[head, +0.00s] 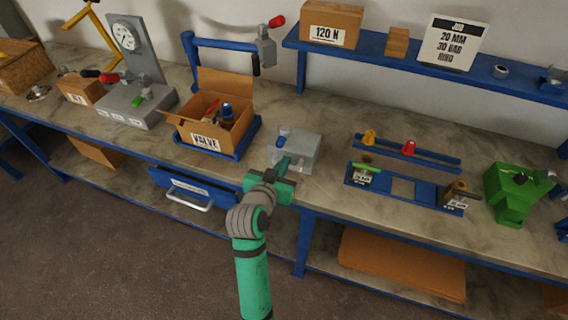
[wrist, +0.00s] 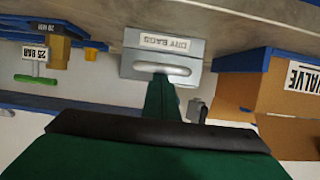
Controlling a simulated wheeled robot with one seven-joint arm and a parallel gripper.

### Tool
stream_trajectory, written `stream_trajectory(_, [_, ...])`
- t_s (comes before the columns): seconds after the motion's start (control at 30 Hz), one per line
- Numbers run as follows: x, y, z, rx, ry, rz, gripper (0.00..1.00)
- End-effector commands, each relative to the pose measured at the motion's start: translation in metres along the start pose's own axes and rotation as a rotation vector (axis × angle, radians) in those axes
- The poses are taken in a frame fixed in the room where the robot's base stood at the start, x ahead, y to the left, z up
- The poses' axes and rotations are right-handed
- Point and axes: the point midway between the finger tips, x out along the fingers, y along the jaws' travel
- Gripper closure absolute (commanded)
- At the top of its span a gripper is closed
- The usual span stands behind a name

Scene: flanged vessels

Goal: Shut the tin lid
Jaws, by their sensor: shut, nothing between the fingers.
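The tin is a pale grey metal box (head: 306,150) on the bench, right of the cardboard box. In the wrist view, which is upside down, the tin (wrist: 128,62) bears a "DRY BAGS" label and a pale oval shape on the face beside it. I cannot tell clearly how its lid stands. A small blue thing (head: 281,138) shows at the tin's left side. My green gripper (head: 284,170) is at the tin's near side and hides part of it. In the wrist view my gripper (wrist: 163,82) is shut and empty, its tip overlapping the tin; contact is unclear.
An open cardboard "VALVE" box (head: 205,140) stands left of the tin on a blue tray. A blue rack (head: 403,187) with fittings and a green vise (head: 510,190) are to the right. A blue shelf (head: 400,62) runs behind. Bare bench lies behind the tin.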

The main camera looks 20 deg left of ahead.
Motion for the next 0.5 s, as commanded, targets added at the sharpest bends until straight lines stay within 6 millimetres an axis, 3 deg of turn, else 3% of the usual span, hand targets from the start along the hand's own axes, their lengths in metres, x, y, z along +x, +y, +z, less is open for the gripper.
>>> stream_trajectory(0.33, [0.002,-0.002,-0.036,0.003,0.007,-0.003,1.0])
stream_trajectory(0.5, [-0.025,-0.002,-0.032,0.0,0.009,-0.003,1.0])
